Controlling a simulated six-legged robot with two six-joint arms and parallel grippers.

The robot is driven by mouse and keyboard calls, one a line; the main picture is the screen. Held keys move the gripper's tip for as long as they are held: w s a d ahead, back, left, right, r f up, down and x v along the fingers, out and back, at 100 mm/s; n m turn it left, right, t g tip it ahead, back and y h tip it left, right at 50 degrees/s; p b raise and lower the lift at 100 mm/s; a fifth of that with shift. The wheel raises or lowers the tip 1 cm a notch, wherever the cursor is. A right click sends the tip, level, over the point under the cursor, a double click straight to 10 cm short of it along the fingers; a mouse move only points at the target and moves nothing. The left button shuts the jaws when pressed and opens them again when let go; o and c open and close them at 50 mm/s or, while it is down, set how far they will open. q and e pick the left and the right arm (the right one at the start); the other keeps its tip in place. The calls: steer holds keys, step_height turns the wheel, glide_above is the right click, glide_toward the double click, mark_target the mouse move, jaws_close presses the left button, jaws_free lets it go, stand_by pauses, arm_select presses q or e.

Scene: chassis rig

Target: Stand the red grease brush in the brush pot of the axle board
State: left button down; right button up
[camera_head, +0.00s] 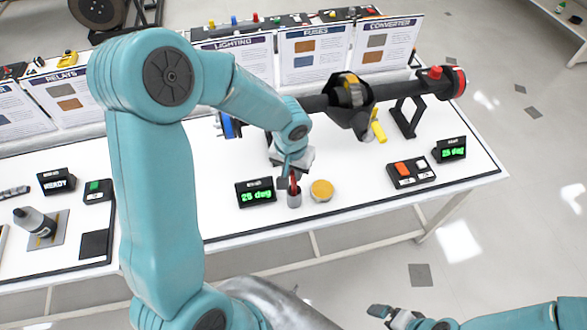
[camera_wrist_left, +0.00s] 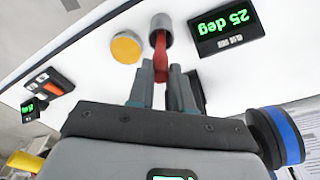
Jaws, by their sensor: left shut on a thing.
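The red grease brush (camera_wrist_left: 161,58) is between the fingers of my left gripper (camera_wrist_left: 160,82), which is shut on it. In the head view the gripper (camera_head: 289,184) is just above the small grey brush pot (camera_head: 294,201), and a bit of red shows at the pot's mouth. In the left wrist view the brush's far end reaches into the opening of the pot (camera_wrist_left: 166,39); how deep it goes I cannot tell. My right gripper (camera_head: 379,312) is low at the right, away from the board, its opening unclear.
A yellow-topped round tin (camera_head: 321,190) stands right of the pot. A black display reading 25 deg (camera_head: 256,193) stands to its left. The dark axle (camera_head: 395,88) runs behind on a stand (camera_head: 408,118). A button box (camera_head: 411,172) lies right; white board between is clear.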

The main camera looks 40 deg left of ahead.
arm_select(q)
steer(key=shift+f, duration=0.2)
steer(key=c, duration=1)
jaws_free()
steer(key=shift+w+a, duration=0.1)
steer(key=shift+w, duration=0.1)
steer(key=shift+c, duration=0.2)
steer(key=shift+s, duration=0.1)
steer(key=shift+r, duration=0.2)
